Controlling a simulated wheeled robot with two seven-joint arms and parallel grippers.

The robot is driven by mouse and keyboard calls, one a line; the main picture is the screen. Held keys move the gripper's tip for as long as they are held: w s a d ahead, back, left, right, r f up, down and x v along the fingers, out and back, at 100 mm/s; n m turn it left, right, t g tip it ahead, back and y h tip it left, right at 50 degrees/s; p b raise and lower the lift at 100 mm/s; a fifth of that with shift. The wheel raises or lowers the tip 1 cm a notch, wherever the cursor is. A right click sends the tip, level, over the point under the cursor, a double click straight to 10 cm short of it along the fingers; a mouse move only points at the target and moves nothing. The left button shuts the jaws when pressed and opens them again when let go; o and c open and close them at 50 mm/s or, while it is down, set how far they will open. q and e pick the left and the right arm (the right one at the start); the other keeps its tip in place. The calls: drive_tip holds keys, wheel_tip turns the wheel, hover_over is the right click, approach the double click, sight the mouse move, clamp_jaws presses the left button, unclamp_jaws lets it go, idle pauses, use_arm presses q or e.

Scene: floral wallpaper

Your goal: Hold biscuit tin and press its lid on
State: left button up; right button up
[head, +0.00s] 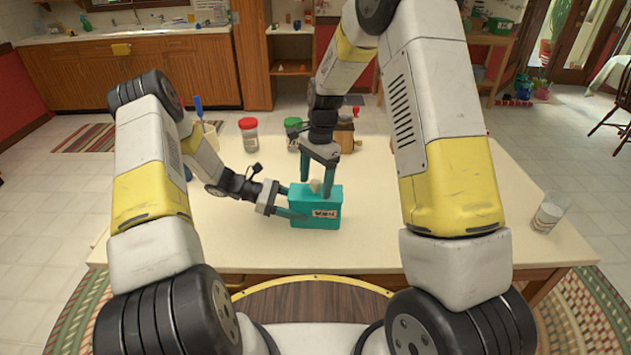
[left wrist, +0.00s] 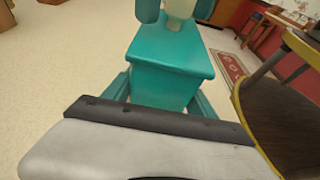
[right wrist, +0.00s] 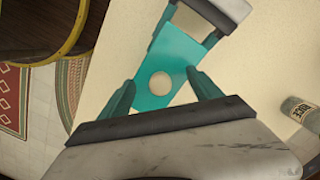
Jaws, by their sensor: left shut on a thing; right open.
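The biscuit tin (head: 318,216) is a teal box with a small label, upright near the table's front edge. Its teal lid (right wrist: 183,52) with a round cream knob (right wrist: 160,83) sits on top; it also shows in the left wrist view (left wrist: 172,50). I cannot tell how tightly it is seated. My left gripper (head: 290,211) is shut on the tin's body from the left side, one finger along the front face. My right gripper (head: 317,183) points down from above, open, with its fingers on either side of the knob at lid height.
Behind the tin stand a red-lidded jar (head: 249,134), a green-lidded jar (head: 293,131) and a wooden item (head: 345,134). A glass (head: 549,213) stands at the table's right edge. The tabletop (head: 440,240) right of the tin is clear.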

drive_tip(key=shift+r, duration=0.1)
drive_tip(key=shift+r, duration=2.9)
clamp_jaws()
drive_tip(key=shift+f, duration=0.1)
drive_tip(key=shift+f, duration=1.35)
drive_tip(key=shift+r, duration=0.15)
